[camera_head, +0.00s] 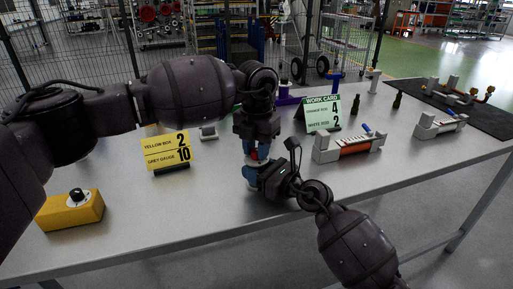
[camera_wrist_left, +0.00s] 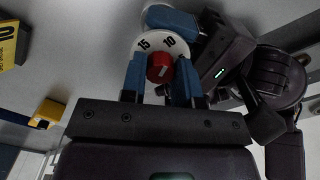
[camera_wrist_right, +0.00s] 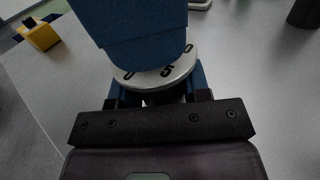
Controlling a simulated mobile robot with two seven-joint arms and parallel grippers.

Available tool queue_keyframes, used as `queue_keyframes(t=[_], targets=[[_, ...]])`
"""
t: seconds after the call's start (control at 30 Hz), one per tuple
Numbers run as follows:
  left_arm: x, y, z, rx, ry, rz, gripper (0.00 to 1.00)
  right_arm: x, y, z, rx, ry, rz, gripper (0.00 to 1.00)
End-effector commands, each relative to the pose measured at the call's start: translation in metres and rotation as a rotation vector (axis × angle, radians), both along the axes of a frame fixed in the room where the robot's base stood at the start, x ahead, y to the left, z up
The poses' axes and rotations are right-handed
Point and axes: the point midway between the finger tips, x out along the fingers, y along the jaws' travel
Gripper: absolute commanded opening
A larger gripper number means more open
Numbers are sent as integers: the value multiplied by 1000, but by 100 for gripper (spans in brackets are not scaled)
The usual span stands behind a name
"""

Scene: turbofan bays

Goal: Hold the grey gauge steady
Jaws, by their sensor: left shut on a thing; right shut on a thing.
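The grey gauge (camera_wrist_left: 143,44) is a round pale dial with black numbers and a red knob (camera_wrist_left: 160,68) in its middle. In the left wrist view, 15 and 10 show on its face. In the right wrist view the dial (camera_wrist_right: 170,76) shows a 5, partly covered by a blue finger of my left gripper. My left gripper (camera_head: 257,148) comes from above, with its blue fingers shut on the red knob. My right gripper (camera_head: 254,172) comes from the side, shut on the gauge body. The knob's pointer setting cannot be read. In the head view the grippers hide most of the gauge.
A yellow card (camera_head: 166,150) reads yellow box 2, grey gauge 10. A yellow box (camera_head: 70,212) with a black knob stands at the left front. The table front (camera_head: 200,210) is clear.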

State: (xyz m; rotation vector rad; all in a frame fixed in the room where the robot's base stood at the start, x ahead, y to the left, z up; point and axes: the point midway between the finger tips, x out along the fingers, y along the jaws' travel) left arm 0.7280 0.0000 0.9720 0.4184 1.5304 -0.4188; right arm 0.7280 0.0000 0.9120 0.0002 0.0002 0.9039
Motion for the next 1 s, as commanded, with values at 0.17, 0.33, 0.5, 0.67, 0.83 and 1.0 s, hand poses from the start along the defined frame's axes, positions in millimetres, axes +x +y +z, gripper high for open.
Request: queue_keyframes(t=[0.17, 0.33, 0.5, 0.67, 0.83, 1.0], targets=[[1, 1, 1, 0, -1, 1, 30, 0, -1, -1, -2, 1, -2, 10], [0, 0, 1, 0, -1, 0, 55, 0, -1, -1, -2, 1, -2, 10], [0, 0, 0, 0, 0, -1, 55, 0, -1, -1, -1, 1, -1, 10], [0, 0, 3, -1, -1, -1, 55, 0, 0, -1, -1, 1, -1, 10], [1, 0, 22, 0, -4, -1, 55, 0, 0, -1, -1, 1, 0, 10], [1, 0, 54, 0, -4, 0, 55, 0, 0, -1, -1, 1, 0, 10]])
